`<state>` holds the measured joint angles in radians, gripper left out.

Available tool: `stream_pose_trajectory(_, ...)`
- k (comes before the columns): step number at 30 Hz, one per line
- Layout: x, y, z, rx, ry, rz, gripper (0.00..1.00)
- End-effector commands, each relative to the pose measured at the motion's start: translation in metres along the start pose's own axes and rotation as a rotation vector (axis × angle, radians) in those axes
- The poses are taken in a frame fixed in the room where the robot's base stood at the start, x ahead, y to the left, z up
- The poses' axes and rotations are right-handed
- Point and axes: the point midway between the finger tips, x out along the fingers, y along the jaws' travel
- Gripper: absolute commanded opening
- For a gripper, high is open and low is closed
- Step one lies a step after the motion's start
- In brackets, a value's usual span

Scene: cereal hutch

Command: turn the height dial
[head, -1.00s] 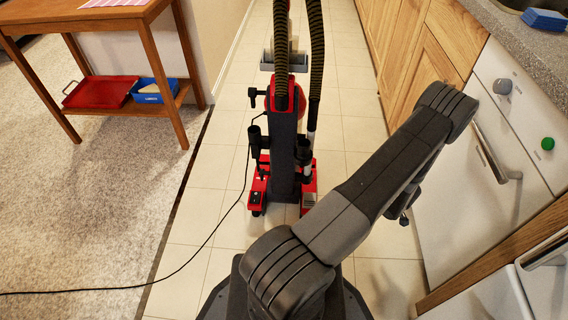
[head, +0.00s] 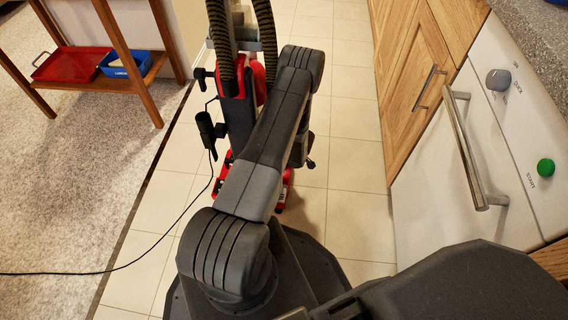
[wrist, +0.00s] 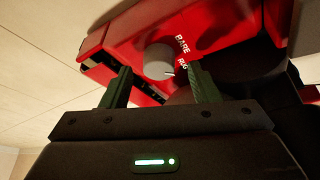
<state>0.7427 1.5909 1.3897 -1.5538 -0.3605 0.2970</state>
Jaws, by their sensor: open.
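My gripper (wrist: 160,88) is open, with one green-black finger on each side of the dial's lower part in the wrist view. The dial appears between or just beyond the fingertips; I cannot tell whether they touch it. In the head view the upright vacuum cleaner (head: 238,115) stands on the tiles, largely hidden by my arm, and the dial is not visible.
A white appliance (head: 440,180) with a bar handle, a grey knob and a green button stands at right, beside wooden cabinets (head: 415,60). A black cord (head: 130,262) runs left over the carpet. A wooden side table (head: 150,70) holds red and blue trays.

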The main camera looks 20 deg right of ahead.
Motion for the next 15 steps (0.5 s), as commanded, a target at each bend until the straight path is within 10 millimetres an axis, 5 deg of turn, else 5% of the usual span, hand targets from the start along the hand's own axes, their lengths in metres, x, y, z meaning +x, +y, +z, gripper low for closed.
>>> stream_pose_trajectory(14,0.0144,0.0001,-0.0001,0.0,0.0,0.0,0.55)
stream_pose_trajectory(15,0.0144,0.0,-0.0001,0.0,0.0,0.0,0.47)
